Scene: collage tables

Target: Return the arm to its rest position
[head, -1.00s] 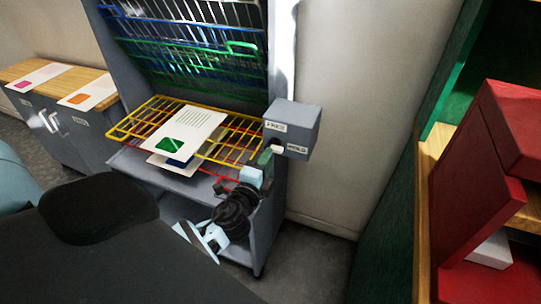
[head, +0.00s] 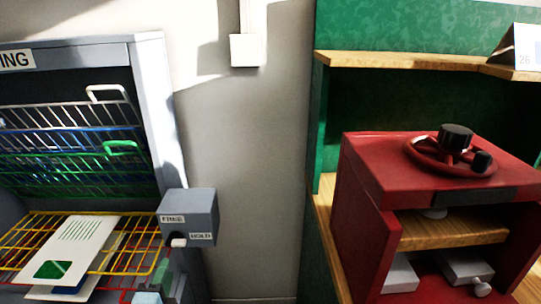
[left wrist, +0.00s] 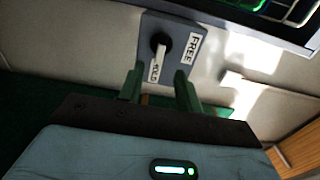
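A grey switch box (head: 187,218) labelled FREE and HOLD stands at the right front corner of the wire-shelf rack in the head view. In the left wrist view, its white lever (left wrist: 160,48) points toward the HOLD label. My left gripper (left wrist: 158,80) shows two green fingers apart with nothing held between them, in front of the box. In the head view only part of my left gripper (head: 161,270) shows at the bottom, just below and left of the box. The rest of the arm is out of frame. My right gripper is not in view.
The drying rack (head: 150,115) has coloured wire shelves; a white card (head: 75,245) with a green shape lies on the yellow one. A red press (head: 440,170) with a wheel stands on wooden shelving (head: 400,62) at right. Bare wall fills the middle.

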